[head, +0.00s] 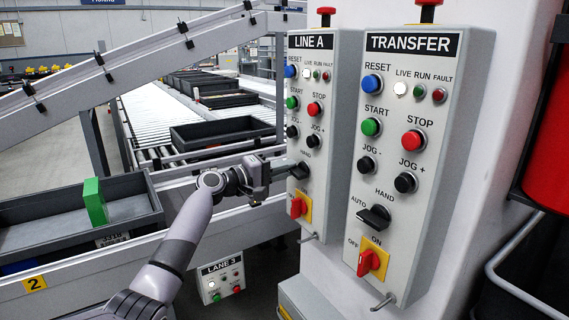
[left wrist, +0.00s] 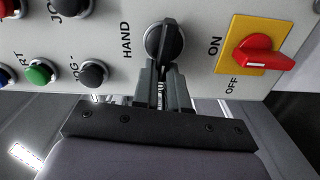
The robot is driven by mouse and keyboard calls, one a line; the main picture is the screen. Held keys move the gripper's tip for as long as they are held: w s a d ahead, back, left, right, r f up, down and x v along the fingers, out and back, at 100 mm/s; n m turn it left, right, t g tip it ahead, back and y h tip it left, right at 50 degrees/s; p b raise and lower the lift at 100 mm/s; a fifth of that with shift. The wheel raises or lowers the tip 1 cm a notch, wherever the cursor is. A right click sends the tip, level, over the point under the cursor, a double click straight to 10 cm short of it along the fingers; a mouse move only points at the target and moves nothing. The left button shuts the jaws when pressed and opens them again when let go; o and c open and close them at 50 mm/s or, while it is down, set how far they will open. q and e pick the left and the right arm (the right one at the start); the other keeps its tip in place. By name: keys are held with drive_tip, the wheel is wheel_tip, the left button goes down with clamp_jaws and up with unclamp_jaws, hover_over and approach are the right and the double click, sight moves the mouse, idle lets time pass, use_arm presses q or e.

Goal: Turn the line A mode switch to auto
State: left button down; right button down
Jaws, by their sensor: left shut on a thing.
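The LINE A panel (head: 318,75) stands at the centre of the head view. Its black mode switch (head: 300,170) sits below the HAND label and above a red rotary switch on a yellow plate (head: 298,207). My left gripper (head: 287,172) reaches it from the left. In the left wrist view the gripper's fingers (left wrist: 163,88) are shut on the handle of the black mode switch (left wrist: 165,38). The handle lies nearly upright in that turned view, beside HAND. The AUTO label of LINE A is hidden. My right gripper is not in view.
The TRANSFER panel (head: 414,120), with similar buttons and switches, stands close on the right. A LANE 3 box (head: 222,281) hangs below. A conveyor with dark trays (head: 222,130) and a tray with a green block (head: 95,202) lie to the left.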

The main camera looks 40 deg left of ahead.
use_arm(q)
drive_tip(key=shift+n, duration=0.7)
drive_tip(key=shift+p, duration=0.3)
drive_tip(key=c, duration=1.2)
unclamp_jaws()
drive_tip(key=shift+w+d+f, duration=0.1)
drive_tip(key=shift+f, duration=0.05)
drive_tip(key=shift+o, duration=0.2)
drive_tip(key=b+v, duration=0.1)
drive_tip(key=v, duration=0.6)
